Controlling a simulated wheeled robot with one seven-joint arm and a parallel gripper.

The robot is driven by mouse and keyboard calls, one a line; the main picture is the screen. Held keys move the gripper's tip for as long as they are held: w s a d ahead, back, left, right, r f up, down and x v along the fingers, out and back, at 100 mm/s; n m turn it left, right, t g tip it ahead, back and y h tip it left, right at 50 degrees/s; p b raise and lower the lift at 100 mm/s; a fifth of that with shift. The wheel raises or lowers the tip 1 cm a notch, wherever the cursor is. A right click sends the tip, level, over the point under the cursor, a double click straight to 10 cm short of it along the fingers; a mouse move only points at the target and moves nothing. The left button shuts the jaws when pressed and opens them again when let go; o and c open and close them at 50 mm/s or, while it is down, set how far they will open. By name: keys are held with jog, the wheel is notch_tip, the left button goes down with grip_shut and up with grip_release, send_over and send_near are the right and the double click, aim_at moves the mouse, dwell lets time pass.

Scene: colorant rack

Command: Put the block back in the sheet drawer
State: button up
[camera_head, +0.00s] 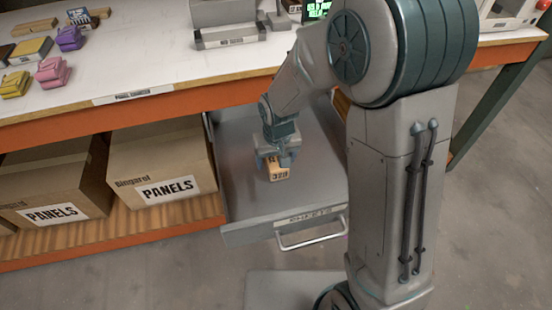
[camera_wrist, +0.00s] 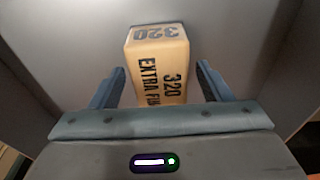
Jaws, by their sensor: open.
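The block (camera_head: 278,173) is tan with black "320" print and rests on the bottom of the open drawer. In the wrist view the block (camera_wrist: 158,62) also reads "EXTRA FI…" on its long face. The sheet drawer (camera_head: 311,185) is grey metal and pulled out from under the bench. My gripper (camera_head: 274,160) is down inside the drawer at the block. In the wrist view its two fingers (camera_wrist: 160,80) stand on either side of the block's near part, open, with gaps showing on both sides. The block's near end is hidden behind the gripper body.
The drawer's front has a label and a bar handle (camera_head: 312,238). Cardboard boxes marked "PANELS" (camera_head: 163,165) sit on the shelf left of the drawer. The white bench top (camera_head: 150,65) holds purple, pink and yellow items at left and a grey device (camera_head: 230,25) at the back.

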notch_tip(320, 180, up, 11)
jog(key=s+p, duration=0.1)
jog(key=p, duration=0.1)
jog(key=s+d+r+m, duration=0.1)
jog(key=s+d+r, duration=0.1)
jog(key=s+d, duration=0.5)
jog(key=s+d+r+m, duration=0.2)
jog(key=s+d+r, duration=0.1)
jog(key=s+d, duration=0.4)
jog(key=shift+d+r+t, duration=0.3)
jog(key=shift+d, duration=0.6)
